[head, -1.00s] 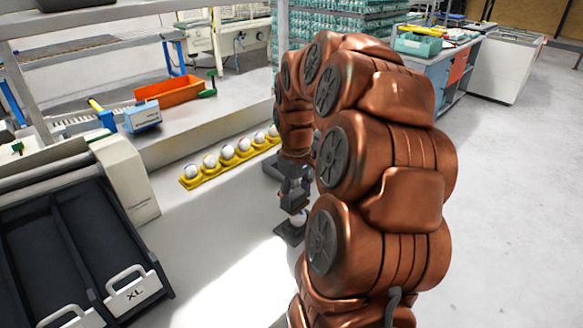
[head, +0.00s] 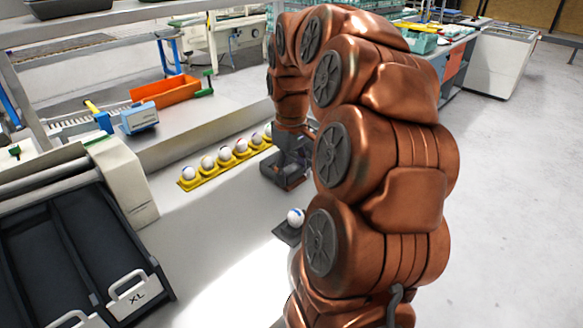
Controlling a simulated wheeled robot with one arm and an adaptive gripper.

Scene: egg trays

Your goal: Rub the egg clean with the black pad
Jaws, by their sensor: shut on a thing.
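A white egg (head: 295,216) with a blue mark on it rests on a dark flat stand (head: 285,232) beside my arm, with nothing touching it from above. My gripper (head: 289,178) is farther back, behind and above the egg, in front of or over a dark grey box. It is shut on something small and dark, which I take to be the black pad. The pad's outline does not stand out from the gripper and the box. My arm covers the right side of this area.
A yellow tray (head: 190,186) with several eggs in a row lies to the left of the gripper. A grey bin labelled XL (head: 80,235) stands at the left front. An orange crate (head: 166,90) and a blue device (head: 139,117) are farther back. The bench between egg and bin is clear.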

